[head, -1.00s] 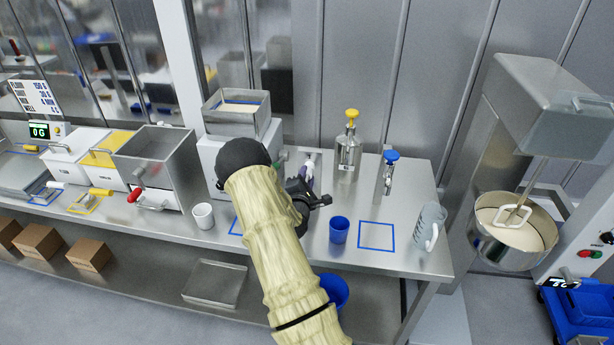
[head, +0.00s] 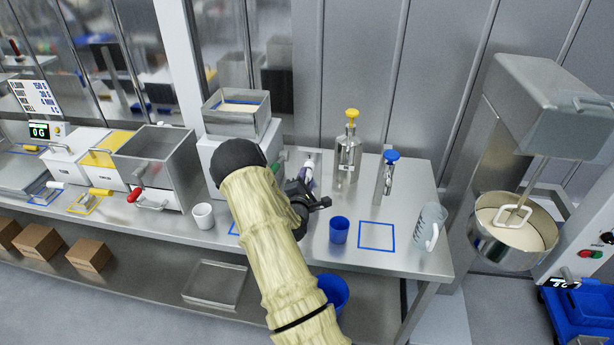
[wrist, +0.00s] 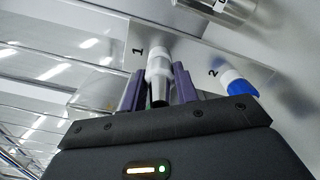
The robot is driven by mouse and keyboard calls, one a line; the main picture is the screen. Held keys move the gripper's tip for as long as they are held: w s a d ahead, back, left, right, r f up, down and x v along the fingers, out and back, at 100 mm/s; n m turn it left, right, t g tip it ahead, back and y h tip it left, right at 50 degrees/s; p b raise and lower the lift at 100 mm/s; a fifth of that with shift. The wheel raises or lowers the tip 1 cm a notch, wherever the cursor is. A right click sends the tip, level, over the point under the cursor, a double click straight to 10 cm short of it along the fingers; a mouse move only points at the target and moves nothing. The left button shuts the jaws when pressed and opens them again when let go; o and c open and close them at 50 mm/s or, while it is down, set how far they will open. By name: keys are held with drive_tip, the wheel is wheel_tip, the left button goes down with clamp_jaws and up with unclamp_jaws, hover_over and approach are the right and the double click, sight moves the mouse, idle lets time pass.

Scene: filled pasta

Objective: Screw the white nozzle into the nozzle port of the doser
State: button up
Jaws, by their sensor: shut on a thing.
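The white nozzle (wrist: 158,68) is between the purple fingers of my gripper (wrist: 160,80) in the wrist view, with a dark lower end towards the palm. My gripper is shut on it, beside a "1" mark on a pale plate. In the head view my gripper (head: 311,176) is over the back of the steel table, left of the yellow-topped steel bottle. A white machine with a steel hopper (head: 238,118), which I take for the doser, stands left of my gripper. My arm covers part of its front, and I cannot make out its nozzle port.
A white and blue piece (wrist: 238,83) stands beside the "2" mark. The yellow-topped bottle (head: 348,155) and a blue-topped dispenser (head: 386,178) stand to the right. A blue cup (head: 339,230), a white cup (head: 203,215) and a grey jug (head: 429,226) are on the table.

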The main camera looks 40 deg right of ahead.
drive_tip(key=shift+s+a, duration=0.15)
idle(0.4)
drive_tip(key=shift+v, duration=2.4)
drive_tip(key=a+f+n+t+y, duration=0.3)
drive_tip(key=a+f+n+y, duration=0.2)
drive_tip(key=a, duration=1.1)
drive_tip(key=a+f+n+t+y+b, duration=0.1)
drive_tip(key=a+f+n+t+y, duration=0.2)
drive_tip(key=a, duration=1.2)
wheel_tip(320, 180, down, 5)
drive_tip(key=n+y, duration=0.2)
drive_tip(key=y, duration=0.3)
drive_tip(key=shift+a+y, duration=0.4)
drive_tip(key=shift+f, duration=0.1)
